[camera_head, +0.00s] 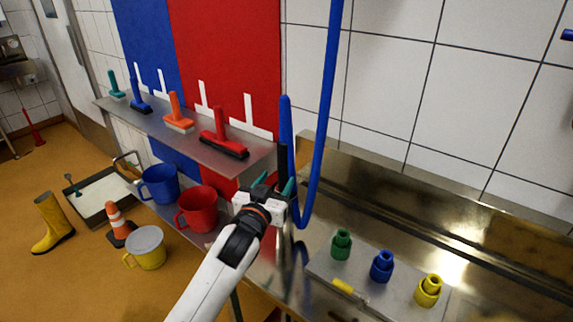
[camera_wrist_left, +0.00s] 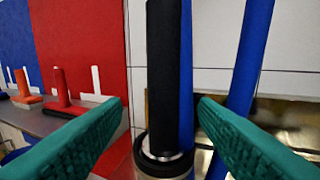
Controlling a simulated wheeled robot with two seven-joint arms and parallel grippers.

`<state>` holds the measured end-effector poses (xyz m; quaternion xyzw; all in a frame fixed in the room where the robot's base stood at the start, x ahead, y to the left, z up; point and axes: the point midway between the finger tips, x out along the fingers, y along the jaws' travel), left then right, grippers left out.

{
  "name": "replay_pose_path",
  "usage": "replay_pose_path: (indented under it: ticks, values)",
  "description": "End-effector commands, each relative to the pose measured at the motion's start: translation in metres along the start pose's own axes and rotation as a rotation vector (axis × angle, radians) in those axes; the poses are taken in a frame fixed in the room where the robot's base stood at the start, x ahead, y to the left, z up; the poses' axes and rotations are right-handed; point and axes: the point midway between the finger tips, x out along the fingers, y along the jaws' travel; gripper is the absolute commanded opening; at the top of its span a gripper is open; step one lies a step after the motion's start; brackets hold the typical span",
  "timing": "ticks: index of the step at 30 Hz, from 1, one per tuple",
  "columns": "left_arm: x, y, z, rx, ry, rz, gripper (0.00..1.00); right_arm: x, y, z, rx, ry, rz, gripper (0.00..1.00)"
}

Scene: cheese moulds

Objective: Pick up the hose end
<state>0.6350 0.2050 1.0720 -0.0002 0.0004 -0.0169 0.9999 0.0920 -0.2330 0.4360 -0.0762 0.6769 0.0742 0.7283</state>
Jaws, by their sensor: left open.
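The blue hose (camera_head: 327,95) hangs down along the wall, loops at the bottom and rises again to its end. The hose end has a black sleeve (camera_head: 283,160), which also shows upright in the left wrist view (camera_wrist_left: 163,60) above a metal collar (camera_wrist_left: 160,168). My left gripper (camera_head: 275,184) is open at the sleeve. In the left wrist view its teal fingers (camera_wrist_left: 161,106) are apart, one to each side of the sleeve, with gaps visible. I cannot tell how far in front of the fingertips the sleeve stands. My right gripper is not in view.
A steel shelf (camera_head: 165,127) with several brushes is on the left. Below it are a blue mug (camera_head: 160,184) and a red mug (camera_head: 197,209). Green (camera_head: 341,245), blue (camera_head: 381,266) and yellow (camera_head: 428,291) fittings stand at the right. The tiled wall is close behind.

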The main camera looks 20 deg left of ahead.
Motion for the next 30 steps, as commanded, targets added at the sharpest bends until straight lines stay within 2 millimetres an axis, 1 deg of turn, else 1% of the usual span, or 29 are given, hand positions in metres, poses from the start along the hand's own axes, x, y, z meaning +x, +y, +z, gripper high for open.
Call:
replay_pose_path:
  ticks: [5, 9, 13, 16, 22, 23, 30]
  values:
    - [0.014, -0.001, 0.003, -0.001, 0.0, 0.0, 0.54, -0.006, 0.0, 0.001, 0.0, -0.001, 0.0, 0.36]
    - [0.035, -0.004, 0.005, -0.001, 0.001, -0.001, 0.54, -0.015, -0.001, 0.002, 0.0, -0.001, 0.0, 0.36]
    - [0.05, -0.004, 0.003, -0.001, 0.001, 0.0, 0.54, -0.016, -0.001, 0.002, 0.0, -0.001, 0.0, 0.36]
    - [0.055, -0.004, 0.002, 0.0, 0.0, -0.001, 0.54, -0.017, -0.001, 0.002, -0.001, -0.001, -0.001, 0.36]
    - [0.056, -0.004, 0.001, -0.001, 0.001, -0.001, 0.54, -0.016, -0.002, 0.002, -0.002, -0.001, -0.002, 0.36]
    - [0.056, -0.004, 0.001, -0.001, 0.001, -0.001, 0.52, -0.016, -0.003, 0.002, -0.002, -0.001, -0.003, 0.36]
    - [0.055, -0.004, 0.001, -0.001, 0.001, -0.001, 0.13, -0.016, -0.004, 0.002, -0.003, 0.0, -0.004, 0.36]
